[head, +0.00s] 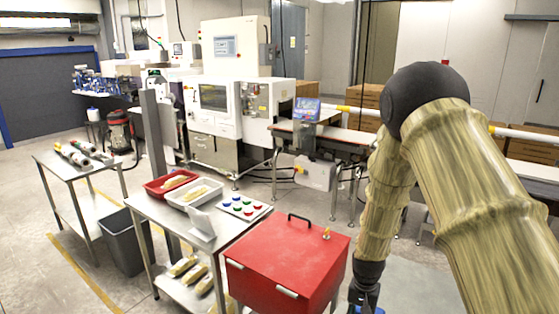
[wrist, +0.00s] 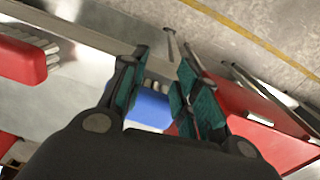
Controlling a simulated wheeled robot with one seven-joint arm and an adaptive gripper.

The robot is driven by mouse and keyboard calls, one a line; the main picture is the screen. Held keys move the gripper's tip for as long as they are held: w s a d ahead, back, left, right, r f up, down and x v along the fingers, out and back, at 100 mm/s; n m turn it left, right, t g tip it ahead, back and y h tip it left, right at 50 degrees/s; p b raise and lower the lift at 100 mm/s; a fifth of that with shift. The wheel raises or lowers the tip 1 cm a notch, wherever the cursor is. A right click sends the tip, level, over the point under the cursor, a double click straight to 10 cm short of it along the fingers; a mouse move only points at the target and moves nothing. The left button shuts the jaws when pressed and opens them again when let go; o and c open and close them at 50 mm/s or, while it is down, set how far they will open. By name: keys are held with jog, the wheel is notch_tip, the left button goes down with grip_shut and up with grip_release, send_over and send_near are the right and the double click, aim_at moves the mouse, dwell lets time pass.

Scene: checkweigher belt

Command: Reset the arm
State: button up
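My gripper (wrist: 160,84) shows in the wrist view with its two teal-padded fingers spread apart. Nothing is visibly held between them. A blue surface (wrist: 152,108) shows in the gap, beyond the fingers; I cannot tell what it is. In the head view my arm, in a tan ribbed sleeve, bends down on the right. My gripper (head: 366,290) hangs at the bottom edge, right of the red box (head: 287,262), and its fingertips are partly cut off. A red surface (wrist: 262,130) also shows at the right of the wrist view.
A steel table (head: 158,207) holds a red tray (head: 151,190), a white tray (head: 215,194) and a board with coloured knobs (head: 244,207). A grey bin (head: 124,247) stands left of it. The checkweigher machine (head: 225,108) and belt (head: 345,137) are behind. Open floor lies between.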

jog(key=s+f+n+b, duration=0.3)
jog(key=s+f+b, duration=0.2)
jog(key=s+f, duration=1.65)
jog(key=s+a+f+n+b, duration=0.1)
jog(key=s+f+n+b, duration=0.1)
jog(key=s, duration=1.7)
jog(key=shift+s+f+b, duration=0.2)
jog(key=shift+f+b, duration=0.35)
jog(key=shift+f, duration=0.4)
jog(key=shift+a, duration=0.1)
